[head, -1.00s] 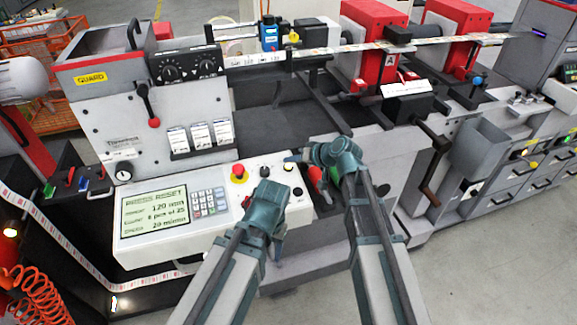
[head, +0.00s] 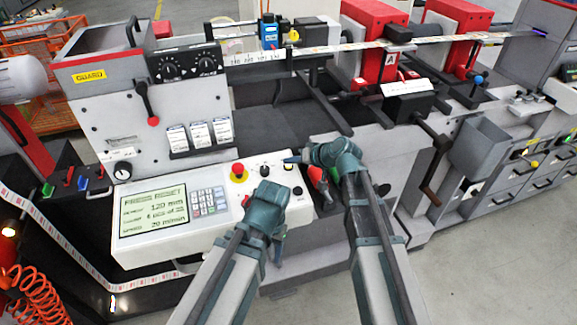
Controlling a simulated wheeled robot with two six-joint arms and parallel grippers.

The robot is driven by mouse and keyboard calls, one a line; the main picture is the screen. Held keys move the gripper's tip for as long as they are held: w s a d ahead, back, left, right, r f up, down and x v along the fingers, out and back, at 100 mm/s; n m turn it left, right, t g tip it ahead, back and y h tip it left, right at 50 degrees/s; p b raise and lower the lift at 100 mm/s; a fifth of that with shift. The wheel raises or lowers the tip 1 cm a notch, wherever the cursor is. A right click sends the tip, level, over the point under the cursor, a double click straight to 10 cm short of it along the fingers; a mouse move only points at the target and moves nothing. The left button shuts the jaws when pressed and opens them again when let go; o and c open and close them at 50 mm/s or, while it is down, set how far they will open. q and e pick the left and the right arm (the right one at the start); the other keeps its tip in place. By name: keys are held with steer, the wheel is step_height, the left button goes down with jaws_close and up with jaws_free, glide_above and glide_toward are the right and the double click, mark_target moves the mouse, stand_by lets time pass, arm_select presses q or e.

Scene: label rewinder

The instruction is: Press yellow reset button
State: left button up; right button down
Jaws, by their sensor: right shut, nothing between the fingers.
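The white control panel (head: 147,248) lies in the middle left of the head view. Its screen (head: 153,211) reads "PRESS RESET". Beside the keypad stands a red mushroom button on a yellow base (head: 238,173). Black knobs and a pale round button (head: 288,166) are to its right. I cannot make out a separate yellow reset button. My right gripper (head: 289,160) is shut and empty, pointing left over the panel's right end, close to the pale button; contact cannot be told. My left gripper (head: 279,250) is at the panel's front right edge, its fingers mostly hidden by its wrist.
A red-knobbed lever (head: 153,120) rises behind the panel. Red and green handles stand at the panel's right end, partly behind my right arm. A crank (head: 433,168) juts out on the right. Floor at the lower right is clear.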

mark_target(292, 174)
steer(key=shift+f+b, duration=0.5)
steer(key=shift+b, duration=0.05)
stand_by(0.5)
steer(key=shift+r, duration=0.1)
steer(key=shift+r+p, duration=0.85)
steer(key=shift+p, duration=0.1)
steer(key=r+p, duration=0.5)
steer(key=shift+s+d, duration=0.15)
steer(key=shift+s, duration=0.25)
steer(key=shift+s+f, duration=0.1)
stand_by(0.5)
